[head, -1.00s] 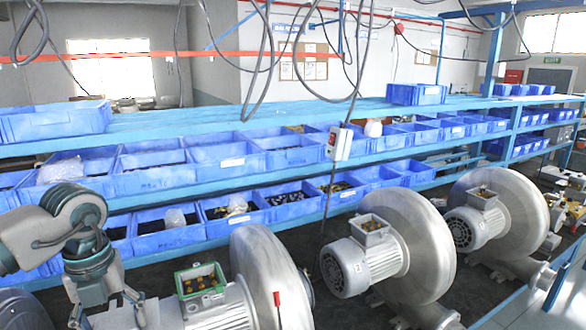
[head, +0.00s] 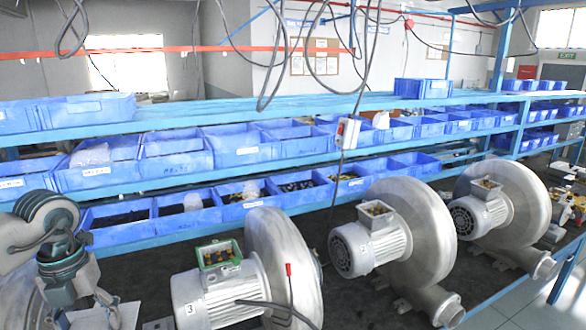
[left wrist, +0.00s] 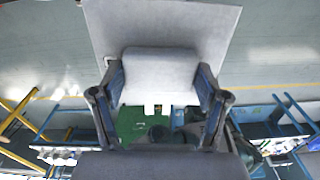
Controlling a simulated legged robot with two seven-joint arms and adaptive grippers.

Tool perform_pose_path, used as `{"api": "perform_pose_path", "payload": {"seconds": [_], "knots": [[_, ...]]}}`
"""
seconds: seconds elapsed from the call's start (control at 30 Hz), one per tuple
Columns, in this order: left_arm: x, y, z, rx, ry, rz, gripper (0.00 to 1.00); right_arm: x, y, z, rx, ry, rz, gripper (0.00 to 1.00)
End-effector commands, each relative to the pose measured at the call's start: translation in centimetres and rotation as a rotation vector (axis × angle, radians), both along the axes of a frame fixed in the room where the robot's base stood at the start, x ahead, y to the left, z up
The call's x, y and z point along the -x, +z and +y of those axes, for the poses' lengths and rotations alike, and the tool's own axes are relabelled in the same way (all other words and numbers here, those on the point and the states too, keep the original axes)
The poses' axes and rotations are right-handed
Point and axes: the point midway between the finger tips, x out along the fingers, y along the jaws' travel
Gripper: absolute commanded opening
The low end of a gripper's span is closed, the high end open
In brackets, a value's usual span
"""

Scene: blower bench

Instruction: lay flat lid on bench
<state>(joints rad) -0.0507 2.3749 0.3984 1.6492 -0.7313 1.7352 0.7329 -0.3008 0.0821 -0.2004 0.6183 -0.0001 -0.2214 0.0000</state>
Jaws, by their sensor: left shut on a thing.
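My left gripper (head: 82,300) is at the lower left of the head view, pointing down, near the nearest blower. In the left wrist view its two fingers (left wrist: 160,88) are closed on the sides of a grey block-like part. Beyond it spreads a flat grey plate, which appears to be the lid (left wrist: 165,25). In the head view the lid is mostly hidden by the gripper and cut off by the frame, so I cannot tell whether it touches the bench (head: 345,213). My right gripper is not in view.
The nearest blower (head: 282,265) has an open green-rimmed terminal box (head: 220,254). Two more blowers (head: 420,235) (head: 512,205) stand to the right. Blue bins (head: 185,215) line the shelves behind.

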Motion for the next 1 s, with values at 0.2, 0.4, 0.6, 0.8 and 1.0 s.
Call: {"api": "perform_pose_path", "payload": {"seconds": [0.2,0.4,0.6,0.8,1.0], "knots": [[1.3,-2.9,5.7,0.007,-0.145,-0.003,0.34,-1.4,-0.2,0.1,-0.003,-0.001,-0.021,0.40],[2.5,-9.9,11.7,0.012,-0.427,-0.005,0.34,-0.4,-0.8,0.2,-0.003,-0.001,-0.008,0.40],[2.3,-19.5,13.8,0.014,-0.850,-0.007,0.34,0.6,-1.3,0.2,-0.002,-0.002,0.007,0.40],[1.4,-23.9,13.0,0.004,-1.101,-0.009,0.34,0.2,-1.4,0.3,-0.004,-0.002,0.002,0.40],[-0.4,-29.8,10.1,0.006,-1.456,-0.005,0.34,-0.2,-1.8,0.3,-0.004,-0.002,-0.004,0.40]]}}
